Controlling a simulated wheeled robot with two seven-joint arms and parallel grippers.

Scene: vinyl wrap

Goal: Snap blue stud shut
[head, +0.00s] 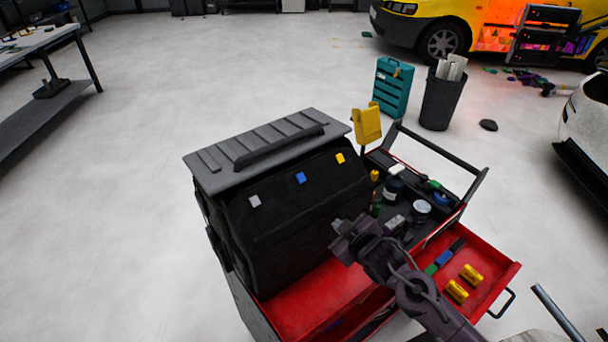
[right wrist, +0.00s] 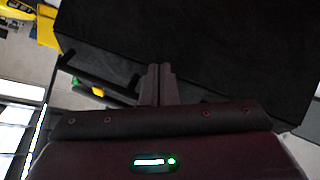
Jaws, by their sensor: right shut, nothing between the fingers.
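The blue stud (head: 301,178) sits in the middle of the upper front of a black bag (head: 300,225), between a grey stud (head: 254,201) and a yellow stud (head: 340,158). I cannot tell whether it is snapped. My right gripper (head: 342,236) is in front of the bag's right part, below and right of the blue stud and apart from it. In the right wrist view its fingers (right wrist: 158,72) are shut and empty, with the bag's dark fabric (right wrist: 200,40) beyond them. No stud shows there. My left gripper is not in view.
The bag stands on a red tool cart (head: 305,300) under a grey ridged lid (head: 262,145). Bottles and tools fill the cart's right tray, and an open red drawer (head: 495,262) holds yellow items. A yellow holder (head: 367,125) rises behind. The floor to the left is clear.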

